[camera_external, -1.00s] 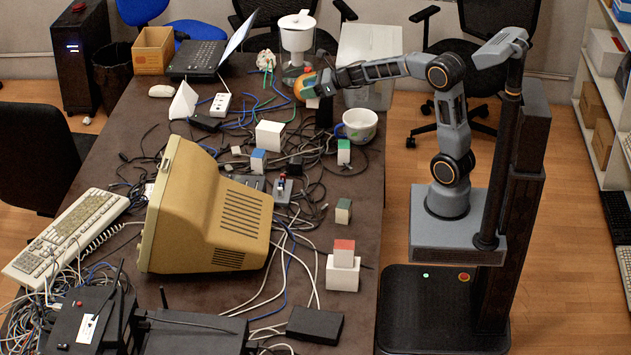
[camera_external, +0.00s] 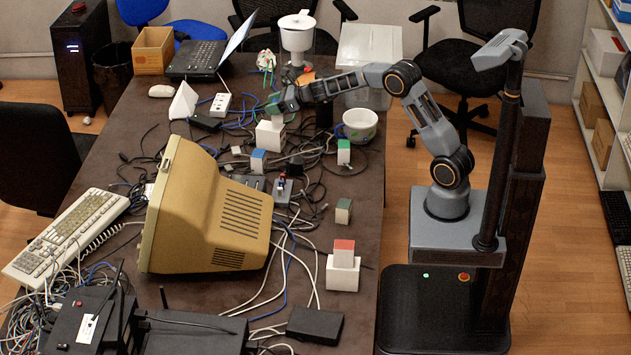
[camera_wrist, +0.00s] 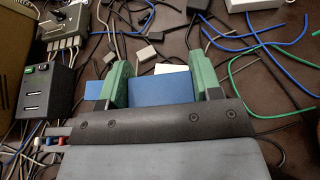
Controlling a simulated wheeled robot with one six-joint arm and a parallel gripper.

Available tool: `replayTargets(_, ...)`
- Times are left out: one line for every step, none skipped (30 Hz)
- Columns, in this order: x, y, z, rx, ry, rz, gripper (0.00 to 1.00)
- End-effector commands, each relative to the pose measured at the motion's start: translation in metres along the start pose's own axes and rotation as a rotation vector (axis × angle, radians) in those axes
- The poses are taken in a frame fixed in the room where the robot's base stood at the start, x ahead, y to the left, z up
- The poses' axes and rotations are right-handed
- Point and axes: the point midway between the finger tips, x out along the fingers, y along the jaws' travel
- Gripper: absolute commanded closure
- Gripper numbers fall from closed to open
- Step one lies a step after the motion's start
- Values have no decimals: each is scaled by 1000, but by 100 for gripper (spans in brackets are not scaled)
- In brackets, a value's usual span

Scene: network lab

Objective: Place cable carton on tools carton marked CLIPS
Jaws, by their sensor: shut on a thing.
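My gripper (camera_external: 275,108) is above the large white carton (camera_external: 270,136) towards the back of the table. In the wrist view its green-padded fingers (camera_wrist: 162,88) are shut on a small carton with a blue top (camera_wrist: 163,91). In the external view, a pale lower part of this held carton (camera_external: 277,119) shows just over the white carton; I cannot tell whether they touch. A white surface (camera_wrist: 172,68) shows just beyond the held carton in the wrist view. No CLIPS marking or other label is readable.
Small white cartons with blue (camera_external: 258,160) and green (camera_external: 344,151) tops stand nearby, among loose cables. A red-topped carton (camera_external: 344,253) sits on a white box nearer the front. A beige monitor (camera_external: 205,215), white mug (camera_external: 360,125) and power strip (camera_external: 220,104) are also on the table.

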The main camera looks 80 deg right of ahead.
Motion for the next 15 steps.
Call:
replayTargets(4, 0, -11, 4, 3, 1, 68)
replayTargets(5, 0, -14, 3, 3, 1, 68)
replayTargets(7, 0, -18, 4, 2, 1, 68)
replayTargets(7, 0, -20, 2, 2, 1, 68)
replayTargets(8, 0, -22, 2, 1, 1, 68)
replayTargets(9, 0, -23, 2, 0, 0, 68)
replayTargets(9, 0, -24, 2, 0, 0, 68)
replayTargets(9, 0, -24, 2, 0, 0, 68)
replayTargets(9, 0, -24, 1, 0, 0, 68)
replayTargets(9, 0, -24, 1, 0, 0, 68)
replayTargets(9, 0, -24, 1, 0, 0, 68)
replayTargets(9, 0, -24, 1, 0, 0, 68)
replayTargets(9, 0, -24, 1, 0, 0, 68)
replayTargets(9, 0, -24, 1, 0, 0, 68)
replayTargets(9, 0, -24, 1, 0, 0, 68)
